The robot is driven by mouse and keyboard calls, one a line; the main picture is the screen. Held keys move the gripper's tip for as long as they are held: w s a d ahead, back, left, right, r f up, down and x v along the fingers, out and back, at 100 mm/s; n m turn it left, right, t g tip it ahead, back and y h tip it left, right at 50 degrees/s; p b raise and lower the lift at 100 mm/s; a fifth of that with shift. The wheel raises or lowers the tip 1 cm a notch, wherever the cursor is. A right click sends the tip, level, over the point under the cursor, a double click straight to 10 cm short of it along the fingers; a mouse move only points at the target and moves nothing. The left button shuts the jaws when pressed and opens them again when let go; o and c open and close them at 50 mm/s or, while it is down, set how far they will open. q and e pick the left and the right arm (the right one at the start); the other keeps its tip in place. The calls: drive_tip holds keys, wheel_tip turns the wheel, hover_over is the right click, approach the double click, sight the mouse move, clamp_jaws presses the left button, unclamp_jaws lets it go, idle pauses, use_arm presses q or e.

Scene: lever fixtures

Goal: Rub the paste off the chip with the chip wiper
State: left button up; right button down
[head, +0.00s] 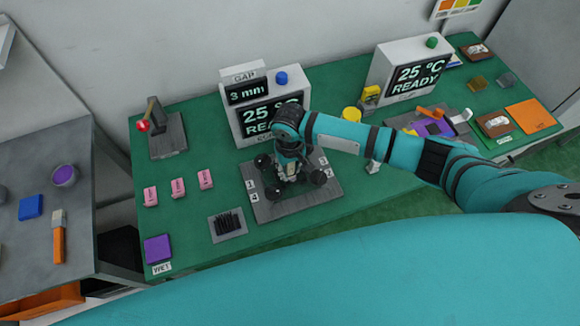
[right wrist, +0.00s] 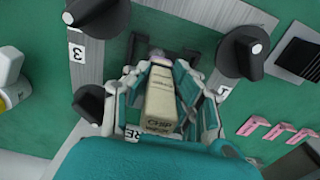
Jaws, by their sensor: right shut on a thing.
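My right gripper (head: 288,174) is over the grey fixture plate (head: 272,211) with black knobs at its corners. In the right wrist view it (right wrist: 162,95) is shut on a beige block with "CHIP" printed on it, the chip wiper (right wrist: 160,100). The wiper's far end has a pale, pinkish tip (right wrist: 157,57) between dark bars at the middle of the plate. Whether the tip touches anything there I cannot tell. The chip and any paste on it are hidden behind the wiper and gripper. My left gripper is not in view.
The display box (head: 246,131) reading 25 °C and 3 mm stands behind the plate. Pink blocks (head: 178,188), a black brush-like pad (head: 227,223) and a purple wet pad (head: 158,248) lie left. A red-knobbed lever (head: 143,126) stands back left. The right side is crowded.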

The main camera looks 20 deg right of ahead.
drive_tip(key=shift+f, duration=0.3)
idle(0.4)
drive_tip(key=shift+d, duration=0.15)
drive_tip(key=shift+w+d+r+p, duration=0.1)
drive_tip(key=shift+d+p, duration=0.1)
drive_tip(key=shift+d, duration=0.15)
drive_tip(key=shift+w+d+p, duration=0.1)
drive_tip(key=shift+d+p, duration=0.05)
drive_tip(key=shift+d, duration=0.15)
drive_tip(key=shift+a+p, duration=0.5)
drive_tip(key=shift+a, duration=1.05)
drive_tip(key=shift+s+d, duration=0.1)
drive_tip(key=shift+d, duration=0.05)
